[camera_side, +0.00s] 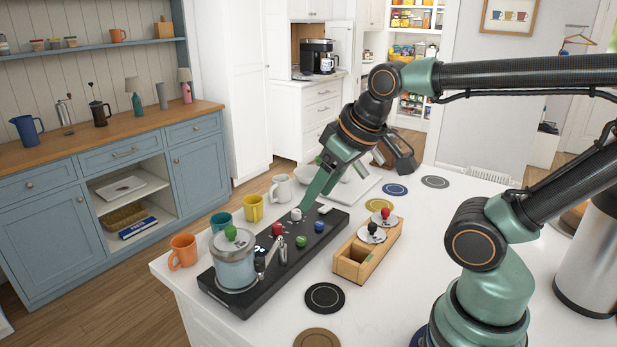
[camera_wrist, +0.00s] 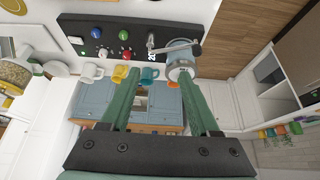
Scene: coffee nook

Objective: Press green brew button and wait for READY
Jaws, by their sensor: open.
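The green button (camera_side: 301,241) stands on a long black panel (camera_side: 336,217) on the white counter. It also shows in the wrist view (camera_wrist: 124,35), beside the red button (camera_wrist: 126,53) and the blue button (camera_wrist: 96,31). My gripper (camera_side: 309,200) is above the back part of the panel with its fingers pointing down. In the wrist view its two green fingers (camera_wrist: 160,86) are spread apart with nothing between them. The green button appears untouched. Small white marks show on the panel near the lever, but I cannot read them. No READY text is legible.
A blue-grey canister (camera_side: 235,268) with a green knob and a metal lever stand at the panel's near end. An orange mug (camera_side: 183,251), a teal mug and a yellow mug (camera_side: 253,208) line the left side. A wooden box (camera_side: 353,268) stands to the right.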

